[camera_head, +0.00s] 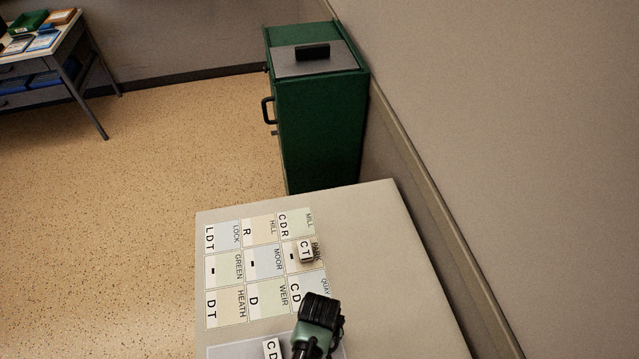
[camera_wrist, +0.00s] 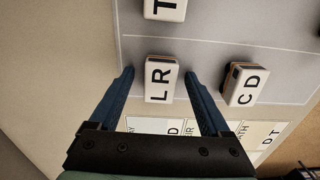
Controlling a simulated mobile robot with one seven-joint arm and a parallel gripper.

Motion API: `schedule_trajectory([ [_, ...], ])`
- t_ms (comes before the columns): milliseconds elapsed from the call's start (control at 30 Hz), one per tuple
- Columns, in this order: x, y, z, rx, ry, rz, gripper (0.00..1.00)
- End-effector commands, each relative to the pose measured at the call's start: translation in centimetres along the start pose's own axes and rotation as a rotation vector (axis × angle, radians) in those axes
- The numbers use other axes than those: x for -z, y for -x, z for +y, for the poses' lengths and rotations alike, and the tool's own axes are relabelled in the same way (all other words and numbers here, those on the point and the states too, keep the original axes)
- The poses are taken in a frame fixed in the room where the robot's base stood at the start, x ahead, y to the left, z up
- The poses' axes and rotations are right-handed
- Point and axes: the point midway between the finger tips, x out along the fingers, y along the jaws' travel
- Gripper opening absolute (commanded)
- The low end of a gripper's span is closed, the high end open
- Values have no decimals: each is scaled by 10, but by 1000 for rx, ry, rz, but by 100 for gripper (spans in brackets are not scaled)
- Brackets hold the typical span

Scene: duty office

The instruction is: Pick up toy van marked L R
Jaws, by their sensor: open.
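The toy van marked L R (camera_wrist: 159,80) shows in the wrist view, a small block with a white top and a dark orange-brown edge, on a grey surface. My gripper (camera_wrist: 159,76) is open, with one blue finger on each side of this van.
A van marked C D (camera_wrist: 243,86) stands close to the right finger, and one marked T (camera_wrist: 165,9) lies beyond. On the table (camera_head: 385,240), a van marked C T (camera_head: 306,251) sits on the lettered card grid. A green cabinet (camera_head: 320,130) stands behind. The table's right side is clear.

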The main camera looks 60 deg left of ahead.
Motion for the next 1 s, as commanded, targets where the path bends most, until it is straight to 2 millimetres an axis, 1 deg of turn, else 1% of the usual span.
schedule_trajectory([
  [133,0,0,0,0,0,0,81],
  [267,0,0,0,0,0,0,58],
  [300,0,0,0,0,0,0,51],
  [367,0,0,0,0,0,0,40],
  [400,0,0,0,0,0,0,33],
  [467,0,0,0,0,0,0,22],
  [500,0,0,0,0,0,0,15],
  [567,0,0,0,0,0,0,4],
  [600,0,1,0,0,0,0,0],
  [867,0,1,0,0,0,0,0],
  [1000,0,6,0,0,-1,0,0],
])
